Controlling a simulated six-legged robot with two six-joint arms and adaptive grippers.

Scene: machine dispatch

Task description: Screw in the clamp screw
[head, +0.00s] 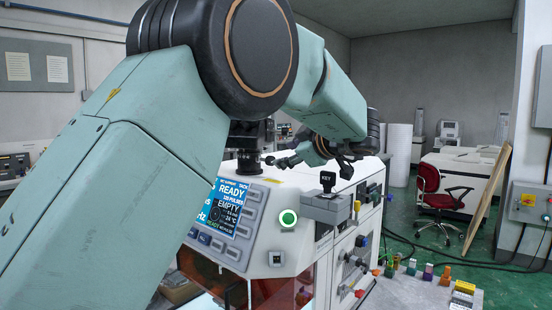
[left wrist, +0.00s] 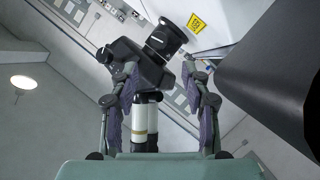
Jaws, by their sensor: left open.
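My left gripper (head: 280,160) reaches over the top of a white machine (head: 285,262) from the right, its fingers pointing left toward a dark upright column (head: 247,142). In the left wrist view the two fingers with purple pads stand apart, and my left gripper (left wrist: 160,76) is open. A black device (left wrist: 142,62) with a round end and white cylinders (left wrist: 144,118) shows between and beyond the fingers; I cannot tell whether they touch it. I cannot pick out the clamp screw for certain; my arm hides part of the machine top. My right gripper is out of view.
The machine's screen (head: 231,207) reads READY and EMPTY. A lit green button (head: 288,218) and a black part marked KEY (head: 327,181) sit near the front edge. A red chair (head: 436,192) and a leaning board (head: 487,200) stand at right, with cables on the green floor.

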